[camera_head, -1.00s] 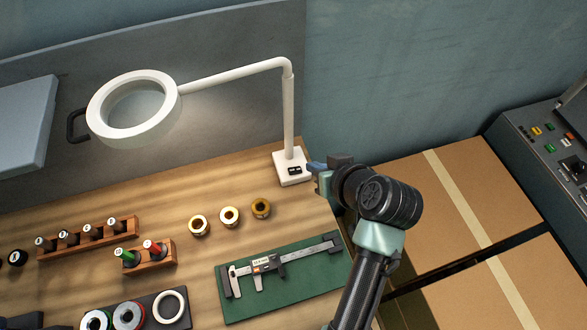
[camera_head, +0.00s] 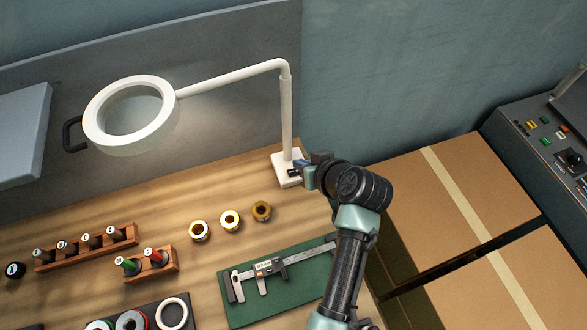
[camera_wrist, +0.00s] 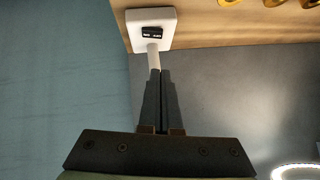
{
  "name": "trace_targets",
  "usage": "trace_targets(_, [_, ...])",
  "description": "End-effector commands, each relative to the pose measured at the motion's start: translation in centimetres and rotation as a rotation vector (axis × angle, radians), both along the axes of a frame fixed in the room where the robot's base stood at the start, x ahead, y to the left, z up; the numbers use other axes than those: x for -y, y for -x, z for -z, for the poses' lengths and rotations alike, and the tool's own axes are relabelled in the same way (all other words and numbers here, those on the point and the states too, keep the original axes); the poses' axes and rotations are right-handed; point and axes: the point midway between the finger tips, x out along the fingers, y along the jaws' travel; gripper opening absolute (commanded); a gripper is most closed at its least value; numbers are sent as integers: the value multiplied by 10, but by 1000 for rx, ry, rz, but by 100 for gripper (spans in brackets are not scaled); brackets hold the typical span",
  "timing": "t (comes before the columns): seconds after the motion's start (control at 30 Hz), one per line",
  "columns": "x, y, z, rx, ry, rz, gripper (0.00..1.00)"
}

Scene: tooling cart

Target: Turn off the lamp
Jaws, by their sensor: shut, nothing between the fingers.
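The white ring lamp (camera_head: 128,140) hangs over the left of the bench on a bent arm and post. In the wrist view its ring (camera_wrist: 297,173) glows at the lower right, so it looks lit. Its square white base (camera_head: 281,178) stands at the bench's back right; it also shows in the wrist view (camera_wrist: 138,19). A small black switch (camera_wrist: 152,33) sits on the base; the gripper partly hides it in the head view. My gripper (camera_head: 298,170) is shut and empty, right beside the base's right side. Its fingertips (camera_wrist: 160,72) point toward the base; contact cannot be told.
A green mat with a caliper (camera_head: 262,272) lies in front of the base. Several brass rings (camera_head: 230,219) stand to its left. Wooden racks with plug gauges (camera_head: 88,245) are further left. Cardboard boxes (camera_head: 420,215) lie to the right, below the control panel (camera_head: 555,140).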

Motion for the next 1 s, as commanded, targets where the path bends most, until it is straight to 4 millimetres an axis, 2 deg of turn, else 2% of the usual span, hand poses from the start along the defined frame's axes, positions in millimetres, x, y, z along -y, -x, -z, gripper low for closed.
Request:
trace_targets(0.2, [-13, -22, 25, -3, 1, -2, 0])
trace_targets(0.3, [-15, -18, 42, -5, 0, -1, 0])
trace_targets(0.43, [-17, -18, 55, -2, 1, 0, 0])
trace_targets(1.0, [-21, -16, 68, 8, 34, -2, 0])
